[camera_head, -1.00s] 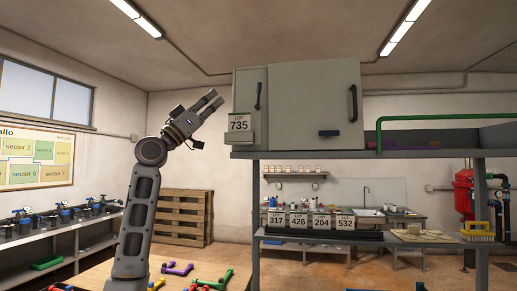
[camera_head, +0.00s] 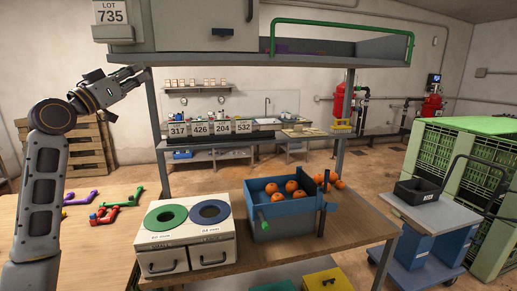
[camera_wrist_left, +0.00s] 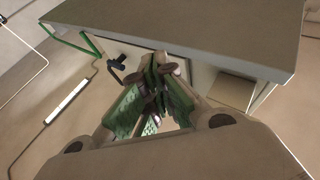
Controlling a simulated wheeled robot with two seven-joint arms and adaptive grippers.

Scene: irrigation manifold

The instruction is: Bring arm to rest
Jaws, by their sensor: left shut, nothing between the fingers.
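My left arm rises from the lower left in the head view, and its gripper (camera_head: 128,77) is shut and empty. The gripper is beside the left end of the upper shelf, just below the grey cabinet (camera_head: 180,25) and its LOT 735 label (camera_head: 112,13). I cannot tell whether the fingers touch the shelf frame. My right gripper is in neither view.
A shelf post (camera_head: 157,130) stands close to the left gripper. Below are a box with green and blue rings (camera_head: 190,250), a blue bin (camera_head: 285,228) with orange fruit, and coloured fittings (camera_head: 105,212). A cart (camera_head: 440,215) and green crate (camera_head: 465,160) stand right.

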